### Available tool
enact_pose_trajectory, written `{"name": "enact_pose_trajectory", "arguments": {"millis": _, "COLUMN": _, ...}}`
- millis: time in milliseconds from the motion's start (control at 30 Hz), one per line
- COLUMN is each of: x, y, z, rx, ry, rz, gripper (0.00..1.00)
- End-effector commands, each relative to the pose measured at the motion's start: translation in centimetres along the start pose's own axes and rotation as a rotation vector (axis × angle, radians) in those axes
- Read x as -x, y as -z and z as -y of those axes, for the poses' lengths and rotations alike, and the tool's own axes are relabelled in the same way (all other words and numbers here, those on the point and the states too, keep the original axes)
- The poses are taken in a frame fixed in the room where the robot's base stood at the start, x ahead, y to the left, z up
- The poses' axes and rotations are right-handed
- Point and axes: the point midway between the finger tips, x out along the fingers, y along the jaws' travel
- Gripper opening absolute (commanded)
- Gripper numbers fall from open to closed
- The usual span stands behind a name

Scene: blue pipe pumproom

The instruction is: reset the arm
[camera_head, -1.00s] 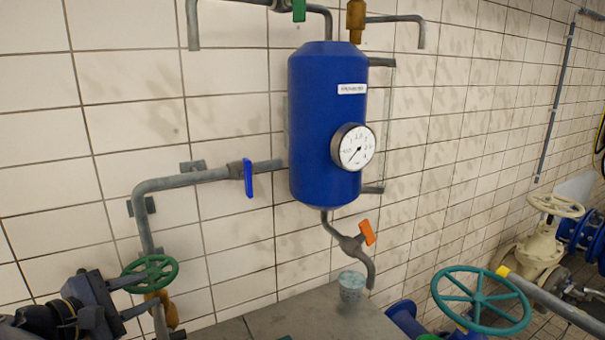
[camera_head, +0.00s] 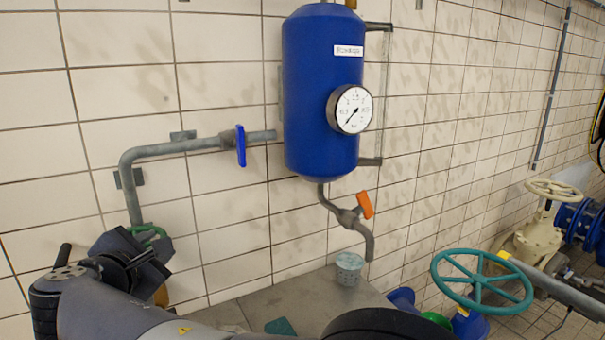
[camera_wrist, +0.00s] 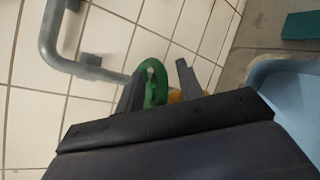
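My gripper (camera_head: 140,262) is at the lower left of the head view, in front of the small green handwheel (camera_head: 148,232) and hiding much of it. In the wrist view my gripper (camera_wrist: 160,72) has its two fingers spread apart. The green handwheel (camera_wrist: 154,85) shows between and beyond them, with nothing visibly held. I cannot tell whether a finger touches the wheel. My arm crosses the bottom of the head view.
A blue tank (camera_head: 322,95) with a gauge (camera_head: 350,109) hangs on the tiled wall. A blue-handled valve (camera_head: 240,146), an orange-handled tap (camera_head: 366,205) and a cup (camera_head: 349,268) on the grey ledge are nearby. A teal handwheel (camera_head: 481,281) stands right.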

Motion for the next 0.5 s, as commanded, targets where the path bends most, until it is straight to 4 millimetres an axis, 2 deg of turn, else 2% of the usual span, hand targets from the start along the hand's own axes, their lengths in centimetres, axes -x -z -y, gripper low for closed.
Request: {"name": "enact_pose_trajectory", "arguments": {"millis": 500, "x": -1.4, "y": -0.9, "z": 0.1, "rx": 0.077, "ry": -0.188, "rz": -0.178, "gripper": 0.35}}
